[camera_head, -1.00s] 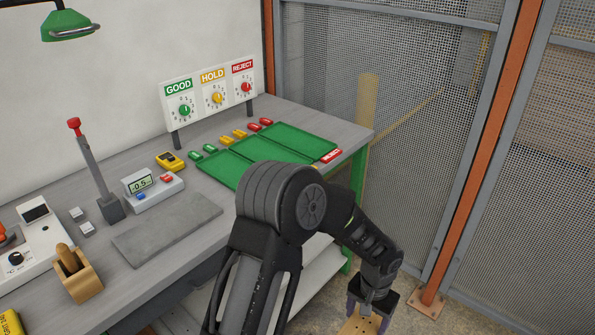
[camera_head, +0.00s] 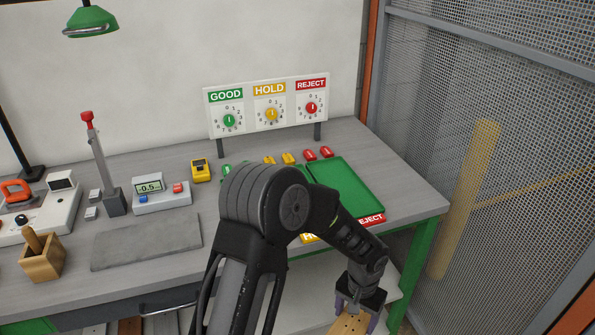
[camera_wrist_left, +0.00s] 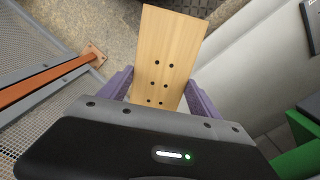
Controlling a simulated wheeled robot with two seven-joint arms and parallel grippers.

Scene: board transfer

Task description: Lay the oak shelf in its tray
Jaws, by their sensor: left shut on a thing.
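The oak shelf (camera_wrist_left: 168,50) is a pale wooden board with several dark holes. In the left wrist view it lies between the purple fingers of my left gripper (camera_wrist_left: 160,95), which is shut on it. In the head view the shelf (camera_head: 350,325) shows only in part at the bottom edge, below my left gripper (camera_head: 357,308), in front of the bench and lower than its top. Green trays (camera_head: 350,185) lie on the bench, partly hidden behind my left arm. The labels HOLD, partly covered, and REJECT (camera_head: 371,220) sit at their front edge. My right gripper is not in view.
A sign board with GOOD, HOLD and REJECT dials (camera_head: 268,105) stands behind the trays. Coloured clips (camera_head: 288,158) lie before it. A grey mat (camera_head: 146,241), a meter (camera_head: 162,195) and a lever press (camera_head: 103,170) are to the left. A mesh fence (camera_head: 500,150) stands at right.

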